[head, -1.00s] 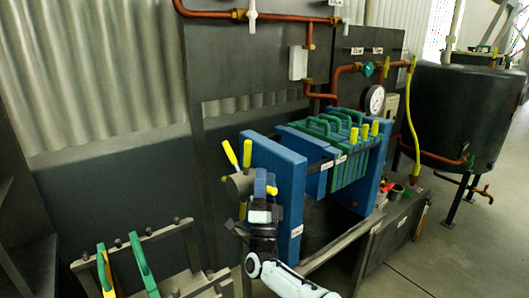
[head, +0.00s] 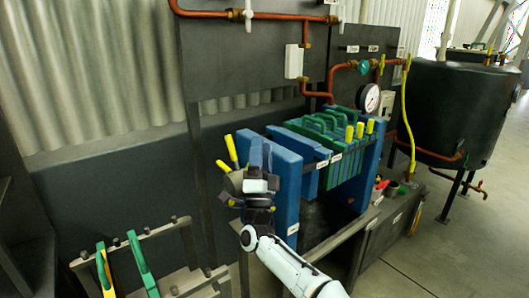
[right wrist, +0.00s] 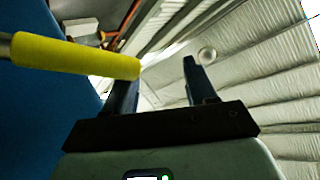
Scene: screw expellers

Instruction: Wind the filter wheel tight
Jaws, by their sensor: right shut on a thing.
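The filter wheel (head: 232,182) is a grey hub with several yellow handles, in front of the blue end plate (head: 286,190) of the filter press. Two handles (head: 231,148) point up and left. My right gripper (head: 257,158) is at the wheel's right side, fingers pointing up, and partly hides the hub. It is shut on the wheel, though the exact grip is unclear. In the right wrist view a yellow handle (right wrist: 75,57) crosses in front of the left finger, and the fingers (right wrist: 160,85) stand apart. My left gripper is out of view.
Green filter plates (head: 325,145) with yellow taps stand behind the blue end plate. A rack with green handles (head: 140,262) is at lower left. Copper pipes and a gauge (head: 368,97) are above. A dark tank (head: 450,105) stands at right. Floor is clear at right.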

